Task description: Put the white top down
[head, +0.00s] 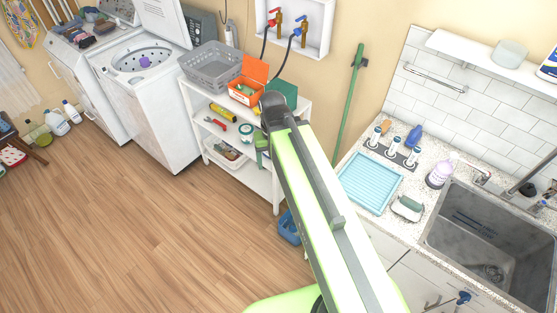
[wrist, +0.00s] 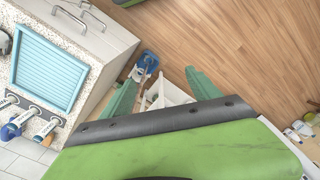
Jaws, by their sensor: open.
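The white top is the lid (head: 163,18) of the top-loading washing machine (head: 152,120). It stands raised at the back, its upper part cut off by the picture edge. The round drum opening is uncovered, and a small purple thing (head: 144,62) shows in it. My gripper is mostly hidden behind my arm in the head view, near the white shelf, well to the right of the lid. In the wrist view my gripper (wrist: 162,92) has its two green fingers spread apart, with nothing held between them. The lid is not in the wrist view.
A white shelf unit (head: 275,197) with a grey basket (head: 209,66), an open orange box (head: 248,88) and tools stands right of the washer. A blue bin (head: 289,228) is beside it. The sink counter (head: 343,163) is at right. The wooden floor (head: 130,235) before the washer is clear.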

